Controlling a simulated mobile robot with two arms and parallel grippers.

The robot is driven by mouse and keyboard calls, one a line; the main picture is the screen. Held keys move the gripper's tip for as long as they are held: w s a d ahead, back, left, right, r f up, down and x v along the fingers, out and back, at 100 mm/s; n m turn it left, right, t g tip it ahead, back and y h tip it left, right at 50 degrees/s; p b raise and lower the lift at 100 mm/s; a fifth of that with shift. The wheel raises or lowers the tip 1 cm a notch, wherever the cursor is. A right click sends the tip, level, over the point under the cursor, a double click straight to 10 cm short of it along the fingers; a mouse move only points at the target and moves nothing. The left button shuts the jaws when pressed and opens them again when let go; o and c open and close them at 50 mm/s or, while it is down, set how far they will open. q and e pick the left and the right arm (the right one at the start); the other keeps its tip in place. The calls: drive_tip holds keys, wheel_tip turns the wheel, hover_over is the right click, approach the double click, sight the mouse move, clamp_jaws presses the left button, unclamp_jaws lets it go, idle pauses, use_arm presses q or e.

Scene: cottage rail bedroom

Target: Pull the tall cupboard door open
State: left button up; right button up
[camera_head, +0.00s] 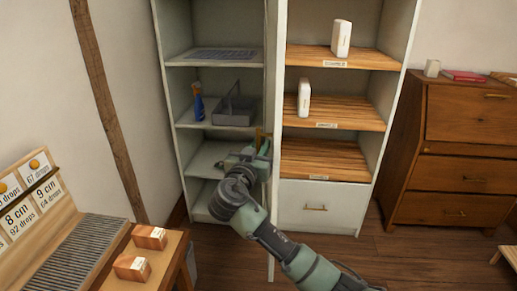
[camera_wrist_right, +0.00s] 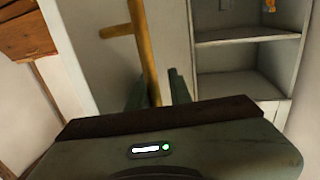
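The tall cupboard (camera_head: 172,100) stands at the back with its left section open to view. Its pale door (camera_head: 271,235) stands swung out toward me and shows almost edge-on. The brass handle (camera_head: 258,138) is on the door's left-facing side; in the right wrist view the handle (camera_wrist_right: 146,45) is a long bar with a side post. My right gripper (camera_head: 262,146) is at the handle. In the right wrist view the bar runs down between its two fingers (camera_wrist_right: 157,92), with a gap visible at the right finger. My left gripper is not in view.
Behind the door are shelves with a blue spray bottle (camera_head: 198,104) and a grey caddy (camera_head: 234,112). White bottles stand on the wooden shelves (camera_head: 340,119) at right. A brown dresser (camera_head: 455,155) is far right. A small table (camera_head: 160,266) with boxes is front left.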

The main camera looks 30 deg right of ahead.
idle(0.3)
drive_tip(key=shift+s+a+f, duration=0.1)
drive_tip(key=shift+s+a, duration=0.05)
drive_tip(key=shift+a, duration=0.05)
drive_tip(key=b+v, duration=0.1)
drive_tip(key=v, duration=0.6)
drive_tip(key=shift+s+b, duration=0.25)
drive_tip(key=shift+b, duration=0.15)
drive_tip(key=shift+a, duration=0.1)
